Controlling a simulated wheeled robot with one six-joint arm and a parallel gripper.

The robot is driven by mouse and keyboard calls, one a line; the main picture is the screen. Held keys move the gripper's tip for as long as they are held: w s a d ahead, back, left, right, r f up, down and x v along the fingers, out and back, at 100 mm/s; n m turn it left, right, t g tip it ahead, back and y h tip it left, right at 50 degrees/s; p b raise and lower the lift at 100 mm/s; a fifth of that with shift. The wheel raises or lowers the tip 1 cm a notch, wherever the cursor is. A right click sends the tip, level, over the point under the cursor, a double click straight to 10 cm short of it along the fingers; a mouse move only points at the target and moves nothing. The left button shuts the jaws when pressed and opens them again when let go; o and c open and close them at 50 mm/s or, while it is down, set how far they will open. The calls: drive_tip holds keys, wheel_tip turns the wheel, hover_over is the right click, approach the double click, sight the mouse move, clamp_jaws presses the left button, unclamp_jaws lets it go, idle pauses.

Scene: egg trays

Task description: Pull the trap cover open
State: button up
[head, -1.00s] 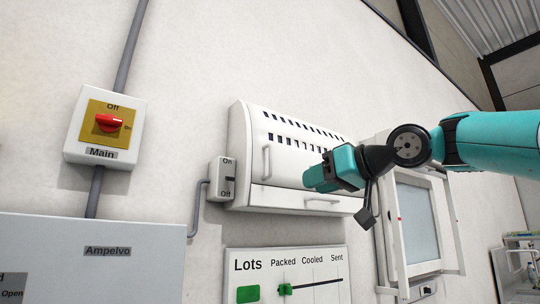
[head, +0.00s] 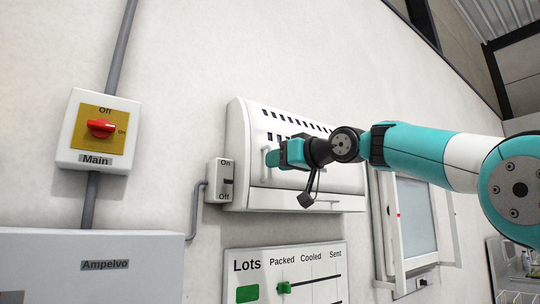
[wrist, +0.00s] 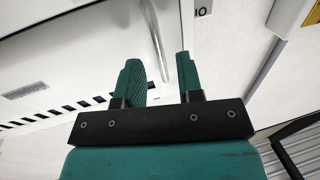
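The trap cover (head: 238,150) is the front of a white slotted box on the wall, and it looks shut.
A small On/Off switch box (head: 220,180) is just left of the cover. A Lots board (head: 300,258) with green sliders hangs below. A framed panel (head: 415,220) stands out from the wall at the right. The Main switch (head: 98,130) is farther left.

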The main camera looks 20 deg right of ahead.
sight(270, 173)
drive_tip(key=shift+p+x, duration=0.5)
drive_tip(key=shift+x, duration=1.2)
clamp_jaws()
drive_tip(key=shift+s, duration=0.1)
